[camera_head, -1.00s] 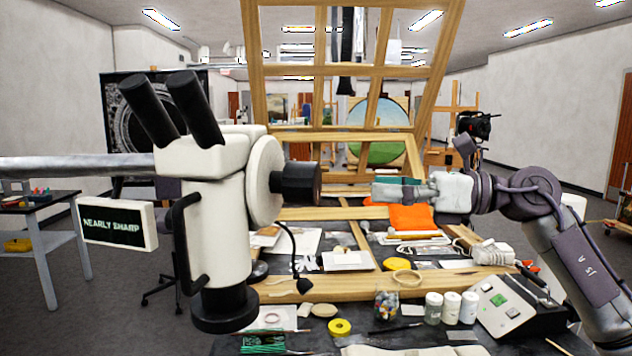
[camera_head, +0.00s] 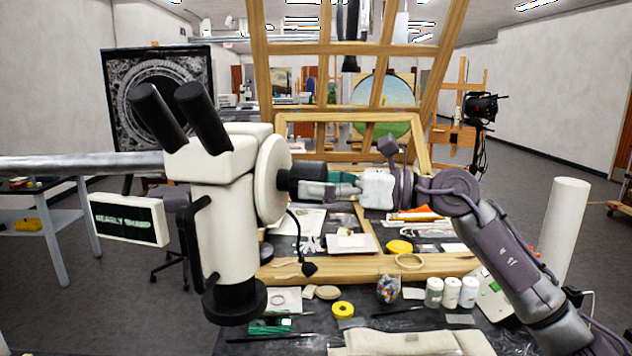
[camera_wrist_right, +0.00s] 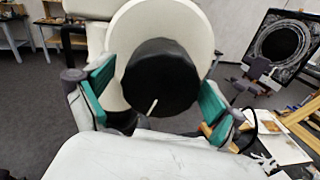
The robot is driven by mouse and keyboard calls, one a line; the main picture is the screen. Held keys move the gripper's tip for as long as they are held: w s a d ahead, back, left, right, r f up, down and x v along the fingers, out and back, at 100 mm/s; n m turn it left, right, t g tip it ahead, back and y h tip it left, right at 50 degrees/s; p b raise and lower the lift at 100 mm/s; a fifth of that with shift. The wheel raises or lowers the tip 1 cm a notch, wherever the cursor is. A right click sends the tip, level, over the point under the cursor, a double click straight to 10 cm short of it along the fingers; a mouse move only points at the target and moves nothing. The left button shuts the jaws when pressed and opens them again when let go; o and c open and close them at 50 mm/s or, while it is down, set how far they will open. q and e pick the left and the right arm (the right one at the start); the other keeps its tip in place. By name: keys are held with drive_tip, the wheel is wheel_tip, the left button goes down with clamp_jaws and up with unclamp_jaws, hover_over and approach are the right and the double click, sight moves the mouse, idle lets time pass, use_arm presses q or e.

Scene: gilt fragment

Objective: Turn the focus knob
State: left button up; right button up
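The black focus knob (camera_head: 292,180) sticks out sideways from the round white disc (camera_head: 270,180) on the white microscope (camera_head: 225,225). My right gripper (camera_head: 308,186) is at the knob's end. In the right wrist view the knob (camera_wrist_right: 160,80), with a short white mark on its face, lies between the two green-padded fingers (camera_wrist_right: 155,100). The fingers are spread, one on each side, with a narrow gap at the left one; contact at the right one is unclear. A small sign (camera_head: 128,220) left of the microscope reads "NEARLY SHARP". My left gripper is not in view.
A wooden lattice frame (camera_head: 440,268) stands behind and below the knob. Jars (camera_head: 451,292), yellow tape (camera_head: 343,310) and small tools lie on the dark table. A thin black gooseneck (camera_head: 308,268) hangs below the knob. A side table (camera_head: 50,222) stands at far left.

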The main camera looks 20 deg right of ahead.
drive_tip(key=c, duration=1)
drive_tip(key=shift+r+m+p, duration=0.15)
drive_tip(key=shift+m+p, duration=0.45)
drive_tip(key=shift+m, duration=0.8)
drive_tip(key=o, duration=1.2)
drive_tip(key=shift+c, duration=0.2)
drive_tip(key=shift+d, duration=0.15)
drive_tip(key=v, duration=1.2)
